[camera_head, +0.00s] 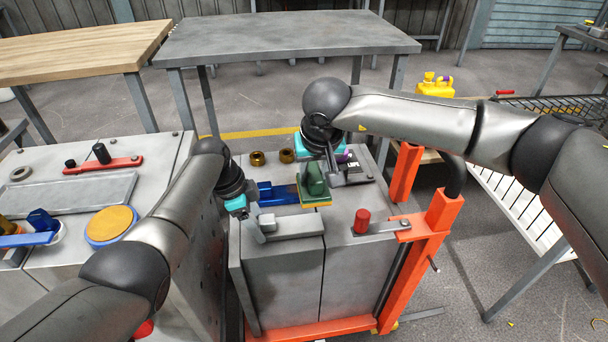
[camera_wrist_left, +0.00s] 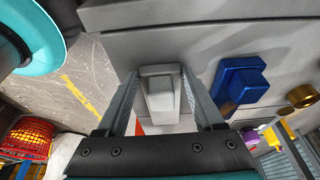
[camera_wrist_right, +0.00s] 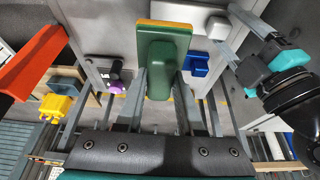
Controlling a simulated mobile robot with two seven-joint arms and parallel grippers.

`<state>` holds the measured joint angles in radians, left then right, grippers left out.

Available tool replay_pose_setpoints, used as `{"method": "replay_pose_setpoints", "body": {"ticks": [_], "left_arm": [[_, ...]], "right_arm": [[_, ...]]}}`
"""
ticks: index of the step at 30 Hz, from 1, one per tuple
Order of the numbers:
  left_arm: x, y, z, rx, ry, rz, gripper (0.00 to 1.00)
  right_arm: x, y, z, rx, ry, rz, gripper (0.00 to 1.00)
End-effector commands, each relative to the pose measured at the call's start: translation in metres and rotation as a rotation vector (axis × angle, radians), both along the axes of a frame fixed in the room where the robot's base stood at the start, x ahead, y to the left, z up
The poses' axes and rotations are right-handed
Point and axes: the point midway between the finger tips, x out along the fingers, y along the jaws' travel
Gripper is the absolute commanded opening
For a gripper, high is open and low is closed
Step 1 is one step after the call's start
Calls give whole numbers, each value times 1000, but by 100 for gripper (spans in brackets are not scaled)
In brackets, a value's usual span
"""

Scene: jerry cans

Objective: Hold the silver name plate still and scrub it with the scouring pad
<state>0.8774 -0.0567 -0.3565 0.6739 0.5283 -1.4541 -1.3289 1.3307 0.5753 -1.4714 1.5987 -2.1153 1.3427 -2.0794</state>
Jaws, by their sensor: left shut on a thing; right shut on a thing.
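The silver name plate (camera_head: 295,228) is a flat grey slab with a raised grip block, lying on the front of the grey cabinet top. My left gripper (camera_head: 262,222) is shut on that block (camera_wrist_left: 160,90), one finger on each side. The scouring pad (camera_head: 314,186) has a green grip and a yellow underside. My right gripper (camera_wrist_right: 163,80) is shut on the pad's green grip (camera_wrist_right: 165,48).
A blue block (camera_head: 276,193) and brass rings (camera_head: 257,158) stand behind the plate. A red knob on a grey bar (camera_head: 362,220) sits to the right, beside an orange frame (camera_head: 430,245). A second cabinet with a blue-rimmed disc (camera_head: 112,224) stands left.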

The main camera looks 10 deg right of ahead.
Motion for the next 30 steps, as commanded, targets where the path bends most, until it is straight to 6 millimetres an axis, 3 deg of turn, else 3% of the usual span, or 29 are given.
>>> {"method": "replay_pose_setpoints", "body": {"ticks": [15,27,28,30], "left_arm": [[0,0,0,0,0,0,2],[0,0,0,0,0,0,2],[0,0,0,0,0,0,73],[0,0,0,0,0,0,80]], "right_arm": [[0,-37,20,0,-3,-1,0],[0,-43,23,1,-2,0,0],[0,-43,23,1,-2,0,0],[0,-43,22,1,-2,0,0]]}}
